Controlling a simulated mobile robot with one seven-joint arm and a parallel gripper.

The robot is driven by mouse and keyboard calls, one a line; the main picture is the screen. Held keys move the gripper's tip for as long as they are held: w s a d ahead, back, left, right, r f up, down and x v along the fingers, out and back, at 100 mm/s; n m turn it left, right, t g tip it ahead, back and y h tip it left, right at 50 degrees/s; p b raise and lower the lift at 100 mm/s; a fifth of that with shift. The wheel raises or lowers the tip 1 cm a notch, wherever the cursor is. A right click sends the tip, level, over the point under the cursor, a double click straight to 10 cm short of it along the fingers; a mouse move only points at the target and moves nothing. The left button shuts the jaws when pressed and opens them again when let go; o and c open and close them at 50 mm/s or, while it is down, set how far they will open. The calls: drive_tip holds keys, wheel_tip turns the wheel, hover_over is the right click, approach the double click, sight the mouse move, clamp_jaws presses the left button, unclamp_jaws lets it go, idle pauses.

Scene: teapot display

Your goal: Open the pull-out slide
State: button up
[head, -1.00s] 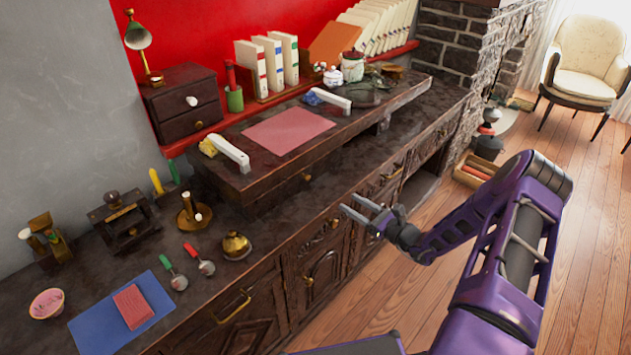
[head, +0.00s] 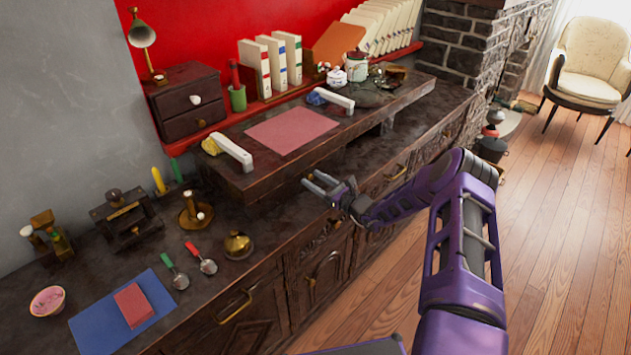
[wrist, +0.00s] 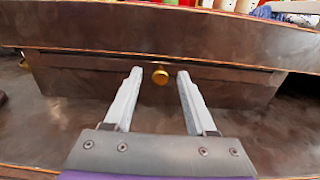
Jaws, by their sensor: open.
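A dark front panel (wrist: 75,82), apparently the pull-out slide, sits under a thick raised slab (wrist: 60,28) in the wrist view. The panel carries a small brass knob (wrist: 161,76). The panel appears closed, set back under the slab (head: 330,147). My gripper (wrist: 159,75) is open and empty, pointed at the panel. In the wrist view the knob shows between the fingertips; whether they reach around it or touch it, I cannot tell. In the head view my gripper (head: 312,178) is at the slab's front edge, above the counter, and the knob is hidden.
Two white handles (head: 235,152) and a pink mat (head: 291,130) are on the slab. The lower counter (head: 285,228) runs in front, with a brass bell-like object (head: 238,245) and two spoons to the left. Wooden floor (head: 560,240) lies open at right.

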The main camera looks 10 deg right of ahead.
clamp_jaws()
idle(1.4)
